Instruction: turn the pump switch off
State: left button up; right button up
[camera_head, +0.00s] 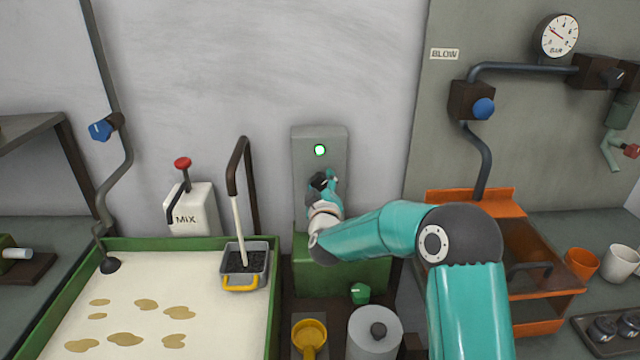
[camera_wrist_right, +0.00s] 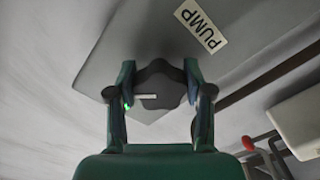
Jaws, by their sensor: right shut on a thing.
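The grey pump switch box (camera_head: 318,137) stands against the back wall, with a green lamp (camera_head: 320,150) lit near its top. My right gripper (camera_head: 325,182) is at the front of the box, below the lamp. In the right wrist view its two fingers are on either side of a dark rotary knob (camera_wrist_right: 160,86) with a pale mark, shut on it. A PUMP label (camera_wrist_right: 201,30) shows on the box there. The knob is mostly hidden in the head view. My left gripper is not in view.
Left are a green-rimmed vat (camera_head: 180,243) of pale liquid and a white MIX box (camera_head: 190,212) with a red-knobbed lever. Right are an orange box (camera_head: 540,327) and a pipe with a blue valve (camera_head: 484,109).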

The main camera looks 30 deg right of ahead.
jog(key=n, duration=0.2)
jog(key=n+p, duration=0.1)
jog(key=n, duration=0.2)
jog(key=shift+a+r+n+p, duration=0.15)
jog(key=shift+r+n+p, duration=0.1)
jog(key=shift+n+p, duration=0.5)
jog(key=shift+n, duration=1.25)
jog(key=shift+f, duration=0.1)
jog(key=o, duration=1.2)
jog(key=shift+w, duration=0.15)
jog(key=v, duration=1.2)
